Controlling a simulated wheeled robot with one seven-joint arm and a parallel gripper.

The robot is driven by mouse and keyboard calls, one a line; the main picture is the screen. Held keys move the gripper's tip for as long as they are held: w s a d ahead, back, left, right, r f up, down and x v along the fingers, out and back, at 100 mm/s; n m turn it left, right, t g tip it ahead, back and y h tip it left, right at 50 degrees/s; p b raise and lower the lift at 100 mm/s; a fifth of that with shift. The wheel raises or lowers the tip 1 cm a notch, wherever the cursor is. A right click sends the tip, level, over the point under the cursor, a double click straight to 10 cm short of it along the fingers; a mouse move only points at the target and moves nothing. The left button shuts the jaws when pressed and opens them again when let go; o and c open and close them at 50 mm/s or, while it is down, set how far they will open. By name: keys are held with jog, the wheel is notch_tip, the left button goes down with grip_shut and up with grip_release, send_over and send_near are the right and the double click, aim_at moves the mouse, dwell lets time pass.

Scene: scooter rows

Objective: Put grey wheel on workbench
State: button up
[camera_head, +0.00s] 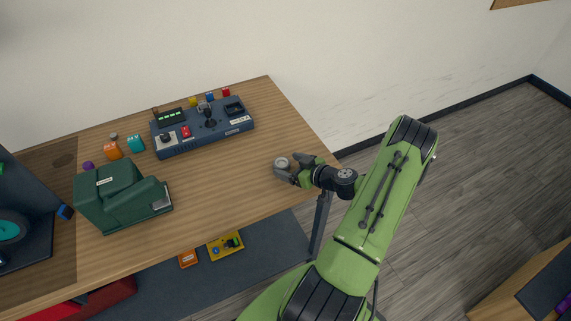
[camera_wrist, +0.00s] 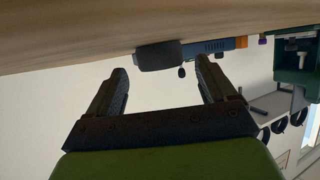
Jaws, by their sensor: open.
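A small round grey wheel (camera_head: 281,163) rests on the wooden top of the workbench (camera_head: 225,175), near its right end. My gripper (camera_head: 291,169) is low over the bench's right edge, with its fingers pointing left at the wheel. The wrist view is upside down, with the bench top along its upper side. There the two fingers of my gripper (camera_wrist: 161,74) are spread apart. The wheel (camera_wrist: 158,55) shows as a dark grey shape against the bench top, just beyond the fingertips and between them. Contact with the fingers cannot be made out.
A blue control box (camera_head: 203,130) with switches stands at the back of the bench. A green machine (camera_head: 118,195) stands at the left, with small coloured blocks behind it. A lower shelf holds a yellow tray (camera_head: 226,246). The bench top between machine and wheel is clear.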

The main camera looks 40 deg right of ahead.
jog(key=v, duration=0.9)
jog(key=shift+s, duration=0.2)
jog(key=w+a+r+n+g+y, duration=0.1)
jog(key=a+r+n+g, duration=0.1)
jog(key=a+r+g, duration=0.65)
jog(key=w+a+r+n+g, duration=0.1)
jog(key=a+r, duration=0.5)
jog(key=a, duration=0.8)
jog(key=s+a+r+m+t+h, duration=0.1)
jog(key=s+a+r+m, duration=0.3)
jog(key=s+r, duration=0.4)
jog(key=s+a+h, duration=0.1)
jog(key=s, duration=0.3)
jog(key=shift+s+a+r+t, duration=0.2)
jog(key=shift+a+r+t, duration=0.05)
jog(key=shift+a+t, duration=0.1)
